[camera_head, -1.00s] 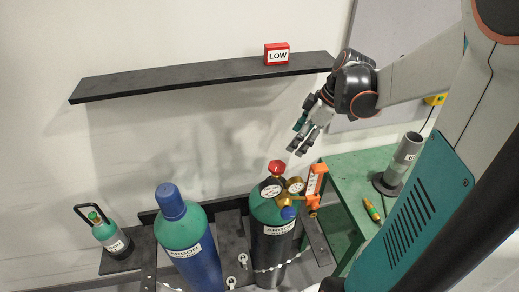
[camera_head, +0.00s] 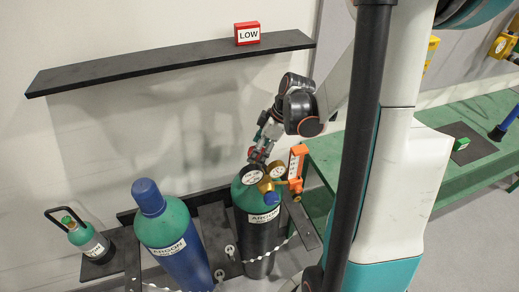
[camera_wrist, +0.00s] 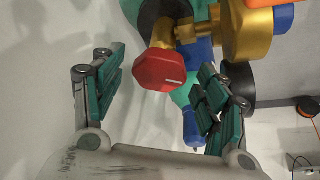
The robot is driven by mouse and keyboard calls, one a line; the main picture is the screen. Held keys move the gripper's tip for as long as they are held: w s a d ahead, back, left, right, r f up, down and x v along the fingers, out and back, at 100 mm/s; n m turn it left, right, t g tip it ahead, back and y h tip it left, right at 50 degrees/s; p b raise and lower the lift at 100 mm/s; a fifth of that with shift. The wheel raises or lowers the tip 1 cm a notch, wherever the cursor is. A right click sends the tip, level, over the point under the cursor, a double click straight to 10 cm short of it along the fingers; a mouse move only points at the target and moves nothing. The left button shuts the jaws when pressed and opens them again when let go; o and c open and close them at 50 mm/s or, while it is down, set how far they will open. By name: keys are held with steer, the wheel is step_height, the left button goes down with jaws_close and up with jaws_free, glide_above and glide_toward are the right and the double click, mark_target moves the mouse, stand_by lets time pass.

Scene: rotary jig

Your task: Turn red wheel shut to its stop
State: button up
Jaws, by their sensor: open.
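The red wheel (camera_wrist: 160,71) is a red knob with a light mark on its face, joined to the brass valve (camera_wrist: 190,32). In the wrist view it sits between and beyond the two fingers of my gripper (camera_wrist: 160,100), which is open, with a gap on both sides. In the head view my gripper (camera_head: 258,156) is right above the regulator on the dark cylinder (camera_head: 258,225) with the green shoulder and ARGON label. There my fingers mostly hide the red wheel.
Two gauges (camera_head: 252,174) and an orange bracket (camera_head: 297,160) stand close beside the valve. A blue cylinder (camera_head: 175,240) and a small cylinder (camera_head: 88,239) stand left. A shelf (camera_head: 180,63) with a red LOW box (camera_head: 247,33) is above. A green bench (camera_head: 450,185) is at right.

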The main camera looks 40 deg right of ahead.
steer(key=c, duration=1)
steer(key=shift+c, duration=0.2)
